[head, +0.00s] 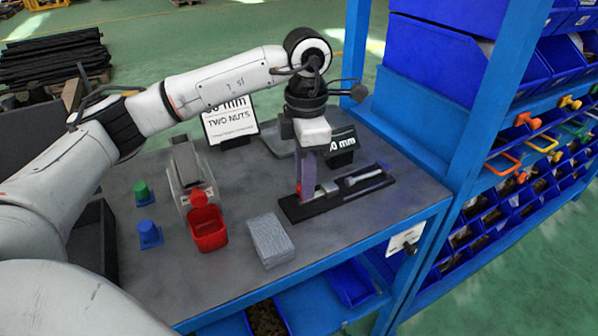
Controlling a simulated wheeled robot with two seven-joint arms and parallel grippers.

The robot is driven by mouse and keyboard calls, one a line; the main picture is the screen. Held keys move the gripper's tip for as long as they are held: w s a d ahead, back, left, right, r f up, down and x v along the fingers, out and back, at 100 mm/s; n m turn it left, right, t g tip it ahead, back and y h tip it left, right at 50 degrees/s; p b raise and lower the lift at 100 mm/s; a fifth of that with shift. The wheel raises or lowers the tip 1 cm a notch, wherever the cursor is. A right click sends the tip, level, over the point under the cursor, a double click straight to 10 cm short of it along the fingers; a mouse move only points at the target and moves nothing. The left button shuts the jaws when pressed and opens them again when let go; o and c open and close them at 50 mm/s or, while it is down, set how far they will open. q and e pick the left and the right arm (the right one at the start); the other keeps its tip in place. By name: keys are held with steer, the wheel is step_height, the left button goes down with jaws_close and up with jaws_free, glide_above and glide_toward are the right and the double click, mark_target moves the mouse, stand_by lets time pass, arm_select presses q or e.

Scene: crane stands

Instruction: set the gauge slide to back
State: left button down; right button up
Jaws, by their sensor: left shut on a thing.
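The gauge (338,202) is a long dark base lying on the grey workbench (200,290), with a light metal bar (365,177) along its right part. My left gripper (307,192) points down at the gauge's left end. It is shut on a part there, which I take to be the gauge slide. The fingers mostly hide that part; a bit of red shows beside them. Which end of the gauge is back cannot be read from this view. My right gripper is not in view.
A red bin (208,230) stands before a grey device (188,165). A grey block (270,240) lies left of the gauge. Green (142,193) and blue (149,234) pieces stand farther left. A "TWO NUTS" sign (230,120) stands behind. A blue bin rack (470,100) borders the right.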

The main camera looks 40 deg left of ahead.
arm_select(q)
steer(key=shift+s+a, duration=0.1)
steer(key=shift+a, duration=0.05)
steer(key=c, duration=1.5)
jaws_free()
steer(key=shift+s, duration=0.1)
steer(key=shift+o, duration=0.2)
step_height(320, 180, up, 10)
steer(key=shift+r, duration=0.2)
